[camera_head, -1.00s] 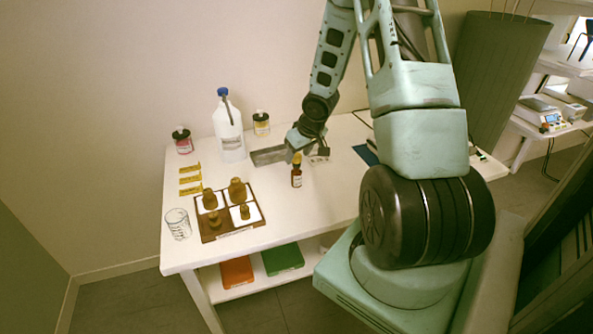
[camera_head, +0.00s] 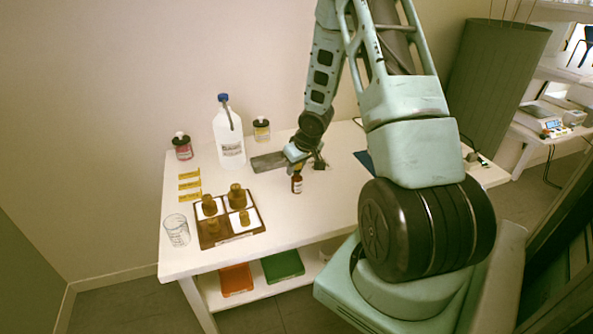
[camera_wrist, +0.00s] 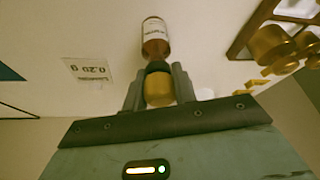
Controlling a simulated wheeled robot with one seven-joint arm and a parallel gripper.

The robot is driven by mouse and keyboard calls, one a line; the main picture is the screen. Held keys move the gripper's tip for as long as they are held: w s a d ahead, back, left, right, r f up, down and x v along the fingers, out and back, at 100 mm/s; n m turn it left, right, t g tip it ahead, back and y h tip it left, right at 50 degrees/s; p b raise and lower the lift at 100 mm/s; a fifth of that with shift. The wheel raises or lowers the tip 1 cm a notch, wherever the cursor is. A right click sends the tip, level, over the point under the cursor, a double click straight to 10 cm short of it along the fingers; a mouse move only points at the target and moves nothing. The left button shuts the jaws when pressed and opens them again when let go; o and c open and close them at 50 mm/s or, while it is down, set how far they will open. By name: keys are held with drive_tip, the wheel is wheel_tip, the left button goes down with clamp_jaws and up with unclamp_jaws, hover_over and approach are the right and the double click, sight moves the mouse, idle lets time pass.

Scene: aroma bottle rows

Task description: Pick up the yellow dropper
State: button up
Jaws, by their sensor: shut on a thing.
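A small brown bottle (camera_head: 297,185) with a white label is at the middle of the table in the head view. It also shows in the wrist view (camera_wrist: 155,38). The yellow dropper (camera_wrist: 158,90) is at the bottle's dark collar, between my two fingers. My gripper (camera_wrist: 160,82) is shut on the yellow dropper. The dropper and bottle look joined at the collar.
A brown tray (camera_head: 205,240) with several brown-topped items stands front left, beside a glass beaker (camera_head: 176,230). A large white bottle (camera_head: 229,138), a pink jar (camera_head: 183,149) and a yellow jar (camera_head: 261,131) stand behind. The table to the bottle's right is largely clear.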

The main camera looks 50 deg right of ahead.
wheel_tip(320, 180, up, 10)
drive_tip(key=p, duration=0.5)
drive_tip(key=shift+f, duration=0.1)
idle(0.4)
drive_tip(key=shift+f+b, duration=0.9)
drive_tip(key=c, duration=0.3)
drive_tip(key=shift+f, duration=0.1)
